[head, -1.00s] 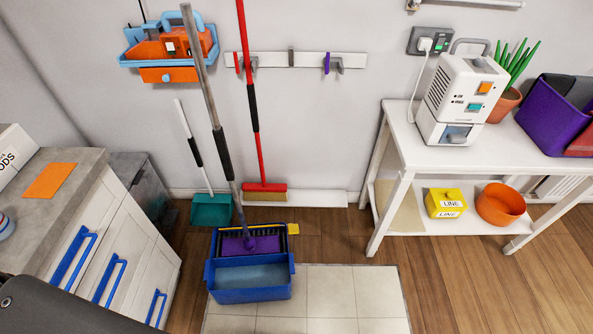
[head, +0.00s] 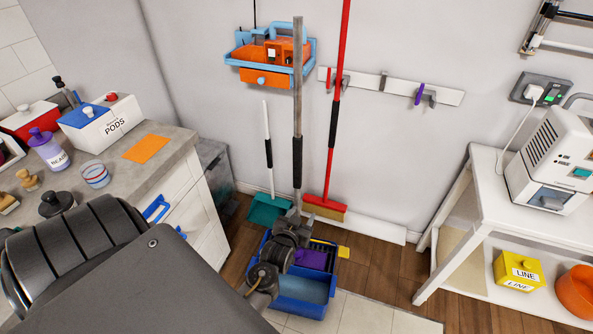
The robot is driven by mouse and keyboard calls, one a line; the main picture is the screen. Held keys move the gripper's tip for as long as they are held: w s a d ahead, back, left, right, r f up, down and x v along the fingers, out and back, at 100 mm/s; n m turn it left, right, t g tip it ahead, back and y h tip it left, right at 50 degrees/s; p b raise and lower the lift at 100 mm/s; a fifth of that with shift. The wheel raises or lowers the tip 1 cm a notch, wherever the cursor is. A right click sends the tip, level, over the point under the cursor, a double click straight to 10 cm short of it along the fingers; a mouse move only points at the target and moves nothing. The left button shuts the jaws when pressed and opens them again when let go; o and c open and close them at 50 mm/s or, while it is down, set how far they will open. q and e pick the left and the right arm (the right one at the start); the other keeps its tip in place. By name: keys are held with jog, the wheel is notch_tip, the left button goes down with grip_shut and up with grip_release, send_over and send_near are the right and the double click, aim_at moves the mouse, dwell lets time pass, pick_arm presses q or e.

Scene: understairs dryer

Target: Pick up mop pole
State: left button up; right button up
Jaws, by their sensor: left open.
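The mop pole (head: 298,85) is grey with a black grip (head: 297,162). It stands nearly upright, its lower end going down to the blue bucket (head: 305,303). The purple mop head (head: 313,259) shows at the back of the bucket. My left gripper (head: 293,217) is open at the lower part of the pole, below the black grip, and above the bucket. It hides the pole's lower end, and I cannot tell whether the pole lies between its fingers. My right gripper is not in view.
A red broom (head: 337,110) and a teal dustpan (head: 269,211) stand close behind the pole. A wall rack (head: 390,88) and a blue-orange caddy (head: 270,58) hang above. The grey counter (head: 185,145) is left, the white table (head: 490,205) right.

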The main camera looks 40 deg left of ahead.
aim_at(296, 161)
pick_arm(q)
jog(key=a+r+n+t+y, duration=0.1)
jog(key=a+r+y, duration=0.1)
jog(key=r, duration=0.5)
jog(key=a+r+n+t+y, duration=0.1)
jog(key=a+r, duration=0.2)
jog(key=r, duration=0.4)
jog(key=shift+p+x, duration=0.3)
jog(key=shift+x, duration=2.7)
jog(key=x, duration=0.4)
jog(key=shift+w+f+p, duration=0.15)
jog(key=shift+w+p, duration=0.15)
jog(key=shift+w, duration=0.15)
grip_shut()
